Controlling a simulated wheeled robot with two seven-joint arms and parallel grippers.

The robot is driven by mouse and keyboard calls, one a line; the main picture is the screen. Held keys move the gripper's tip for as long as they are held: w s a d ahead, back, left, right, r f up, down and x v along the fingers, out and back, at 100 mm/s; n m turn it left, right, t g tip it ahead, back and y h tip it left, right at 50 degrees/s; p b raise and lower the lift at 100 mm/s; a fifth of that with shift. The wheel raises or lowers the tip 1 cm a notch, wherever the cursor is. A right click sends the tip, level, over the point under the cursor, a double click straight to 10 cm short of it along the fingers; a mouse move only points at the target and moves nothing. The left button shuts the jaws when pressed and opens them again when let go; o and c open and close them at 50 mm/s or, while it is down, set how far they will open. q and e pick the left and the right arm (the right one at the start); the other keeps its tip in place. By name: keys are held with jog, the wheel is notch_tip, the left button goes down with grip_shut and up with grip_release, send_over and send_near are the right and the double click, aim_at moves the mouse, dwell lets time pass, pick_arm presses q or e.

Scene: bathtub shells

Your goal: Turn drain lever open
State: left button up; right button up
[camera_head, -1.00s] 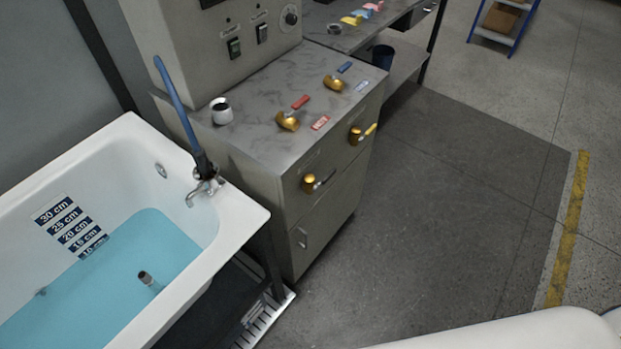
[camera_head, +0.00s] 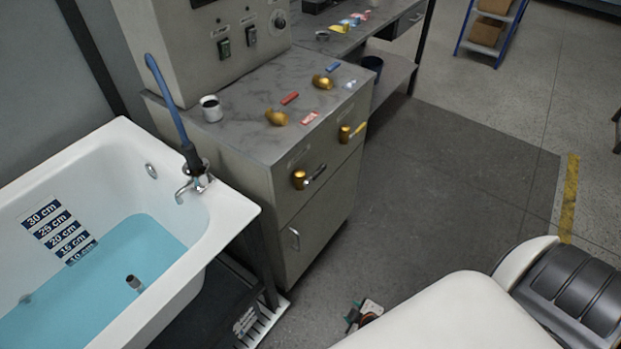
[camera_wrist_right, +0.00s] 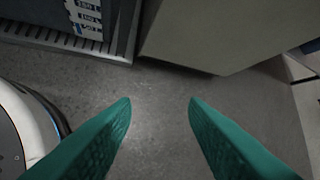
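Two brass valves are on the cabinet's front face: one with a dark lever (camera_head: 315,173) at the lower left, one with a yellow lever (camera_head: 358,129) at the upper right. Two more brass valves sit on the cabinet top, near a red handle (camera_head: 290,98) and a blue handle (camera_head: 333,67). The labels are too small to read, so I cannot tell which is the drain lever. My right gripper (camera_head: 361,314) is low over the floor, right of and below the cabinet front, apart from every lever. In the right wrist view its green fingers (camera_wrist_right: 160,102) are open and empty. My left gripper is not in view.
A white bathtub (camera_head: 237,207) with blue water stands left of the grey cabinet (camera_head: 285,205). A dark step and metal grate (camera_head: 263,322) lie below the tub's end. The floor (camera_head: 440,190) right of the cabinet is clear.

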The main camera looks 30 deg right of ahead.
jog(key=w+d+r+n+t+b, duration=0.2)
jog(key=w+d+r+t, duration=0.15)
jog(key=w, duration=0.35)
jog(key=n+t+y+b, duration=0.1)
jog(key=n+t+b, duration=0.6)
jog(key=n, duration=0.3)
send_near(321, 173)
jog(key=w, duration=1.1)
jog(key=shift+s, duration=0.1)
grip_shut()
